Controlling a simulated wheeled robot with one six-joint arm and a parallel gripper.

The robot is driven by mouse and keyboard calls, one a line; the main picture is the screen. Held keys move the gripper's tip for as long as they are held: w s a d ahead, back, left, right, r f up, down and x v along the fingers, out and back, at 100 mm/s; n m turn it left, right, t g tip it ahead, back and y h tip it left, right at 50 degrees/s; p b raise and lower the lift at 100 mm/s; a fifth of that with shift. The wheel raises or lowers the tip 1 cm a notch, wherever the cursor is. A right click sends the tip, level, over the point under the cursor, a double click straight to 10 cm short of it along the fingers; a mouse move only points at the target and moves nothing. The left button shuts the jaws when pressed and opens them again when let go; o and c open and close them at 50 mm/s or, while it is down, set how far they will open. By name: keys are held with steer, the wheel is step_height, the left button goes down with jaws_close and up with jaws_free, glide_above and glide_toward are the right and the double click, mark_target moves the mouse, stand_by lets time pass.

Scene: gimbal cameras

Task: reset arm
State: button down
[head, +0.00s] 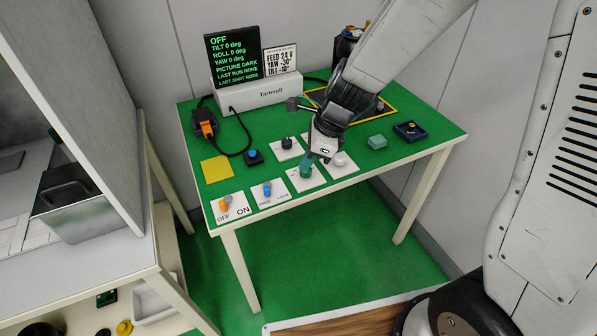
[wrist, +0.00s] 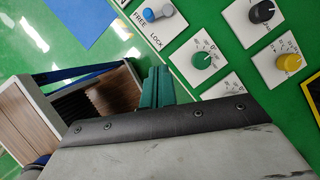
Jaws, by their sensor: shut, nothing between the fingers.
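My gripper (head: 312,158) is over the front part of the green-topped table, above the knob panels. Its teal fingers (wrist: 157,88) are shut and empty in the wrist view. The arm reaches in from the upper right of the head view. A green knob (wrist: 204,60) is close beside the fingers in the wrist view. In the head view the gripper partly covers the panels, and I cannot tell whether it touches any knob.
A black display (head: 233,58) reads OFF, tilt, roll and yaw 0. A grey cabinet (head: 75,90) stands left.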

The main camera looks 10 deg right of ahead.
steer(key=shift+s+d+r, duration=0.1)
steer(key=shift+d+r, duration=0.15)
steer(key=shift+r, duration=0.4)
